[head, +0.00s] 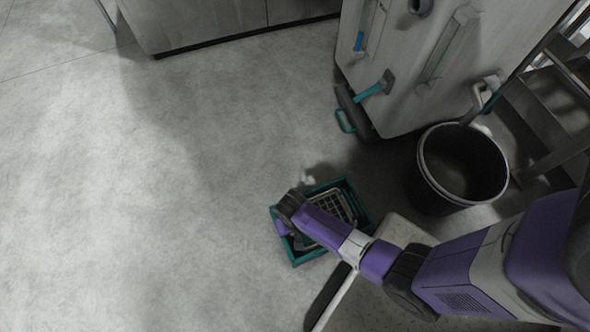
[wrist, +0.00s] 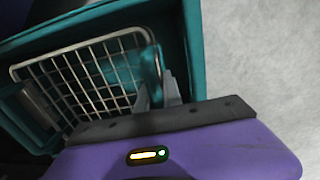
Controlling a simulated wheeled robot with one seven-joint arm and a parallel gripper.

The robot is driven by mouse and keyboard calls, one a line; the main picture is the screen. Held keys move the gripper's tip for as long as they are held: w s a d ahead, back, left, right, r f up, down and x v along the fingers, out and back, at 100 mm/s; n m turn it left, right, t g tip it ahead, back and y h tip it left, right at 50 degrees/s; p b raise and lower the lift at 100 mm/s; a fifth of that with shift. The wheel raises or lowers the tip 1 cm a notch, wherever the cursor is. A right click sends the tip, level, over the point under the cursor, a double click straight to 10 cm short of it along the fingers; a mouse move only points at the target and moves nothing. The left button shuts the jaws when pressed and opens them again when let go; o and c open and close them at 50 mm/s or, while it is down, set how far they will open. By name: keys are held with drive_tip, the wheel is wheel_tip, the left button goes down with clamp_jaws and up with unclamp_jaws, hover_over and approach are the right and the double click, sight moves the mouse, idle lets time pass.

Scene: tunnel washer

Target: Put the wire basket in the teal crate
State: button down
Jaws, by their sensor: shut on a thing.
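The teal crate (head: 296,258) sits on the floor at the lower middle of the head view. Its teal wall (wrist: 195,50) also shows in the wrist view. The wire basket (head: 342,206), a pale metal grid, is within the crate's outline; in the wrist view the basket (wrist: 92,72) lies inside the crate walls. My gripper (wrist: 158,90) reaches down into the crate at the basket's near right edge, shut on the basket. In the head view my purple arm covers part of the crate and basket. I cannot tell whether the basket touches the crate floor.
A black bucket (head: 462,165) stands right of the crate, beside metal steps (head: 545,110). A large pale panel (head: 420,60) with a teal-handled tool is behind. A dark brush head (head: 327,297) lies near the crate. The floor at left is clear.

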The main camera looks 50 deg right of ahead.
drive_tip(key=shift+f+b, duration=1.2)
drive_tip(key=shift+f, duration=0.9)
drive_tip(key=shift+f+b, duration=0.3)
drive_tip(key=shift+f, duration=0.1)
drive_tip(key=shift+f, duration=0.2)
drive_tip(key=c, duration=1.5)
unclamp_jaws()
